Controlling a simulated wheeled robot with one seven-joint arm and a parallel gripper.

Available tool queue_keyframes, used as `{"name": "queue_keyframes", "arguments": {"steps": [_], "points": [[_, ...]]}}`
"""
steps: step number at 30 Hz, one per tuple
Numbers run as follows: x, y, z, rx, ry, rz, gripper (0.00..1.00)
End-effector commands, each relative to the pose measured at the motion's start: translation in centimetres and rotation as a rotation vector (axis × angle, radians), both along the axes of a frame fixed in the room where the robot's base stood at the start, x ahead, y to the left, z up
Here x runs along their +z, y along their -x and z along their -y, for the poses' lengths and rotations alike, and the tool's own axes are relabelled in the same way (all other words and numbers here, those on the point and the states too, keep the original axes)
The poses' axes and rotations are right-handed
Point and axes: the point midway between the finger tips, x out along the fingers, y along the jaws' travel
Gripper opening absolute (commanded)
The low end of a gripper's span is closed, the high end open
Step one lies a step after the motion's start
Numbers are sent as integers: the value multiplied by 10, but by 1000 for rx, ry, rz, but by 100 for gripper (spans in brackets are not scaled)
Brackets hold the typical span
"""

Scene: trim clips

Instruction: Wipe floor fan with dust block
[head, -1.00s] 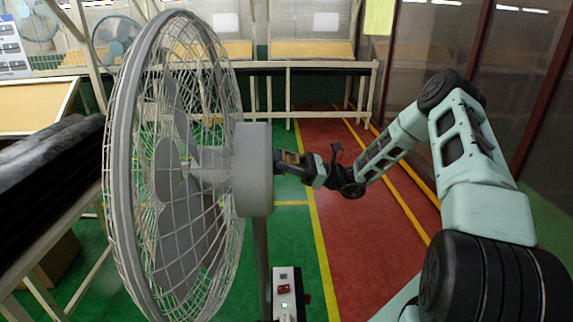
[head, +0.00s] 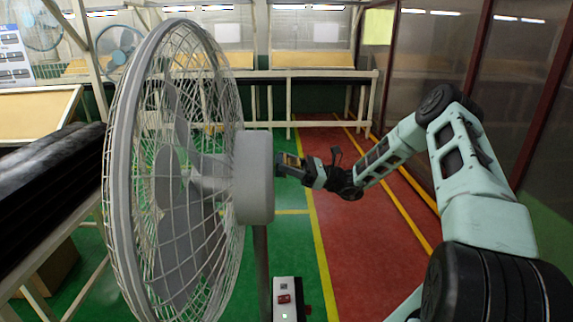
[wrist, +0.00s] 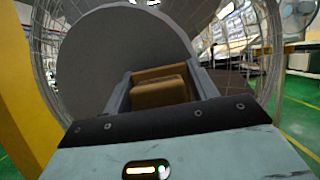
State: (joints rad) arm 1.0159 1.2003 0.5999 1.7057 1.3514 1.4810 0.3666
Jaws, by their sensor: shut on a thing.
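The floor fan (head: 254,178) stands at the left centre of the head view, its round wire cage in front and its grey motor housing at the back. In the wrist view the round grey back of the housing (wrist: 125,60) fills much of the picture. My gripper (head: 284,160) is at the right side of the housing. It is shut on a tan dust block (wrist: 158,90), which shows between the fingers in the wrist view. The block's far face is hidden, and I cannot tell whether it touches the housing.
A white and red control box (head: 287,298) is low by the fan's pole. Dark padded material (head: 50,170) lies on a rack at the left. A long bench (head: 310,75) runs along the back. The red floor lane (head: 350,245) is clear.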

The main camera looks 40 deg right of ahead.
Motion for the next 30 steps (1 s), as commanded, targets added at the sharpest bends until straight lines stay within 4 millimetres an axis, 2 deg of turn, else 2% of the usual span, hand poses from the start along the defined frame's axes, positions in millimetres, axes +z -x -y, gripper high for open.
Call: {"name": "queue_keyframes", "arguments": {"steps": [16, 30], "points": [[0, 29, 43, -3, 1, -1, 40], [0, 33, 50, -3, 0, 0, 40]]}}
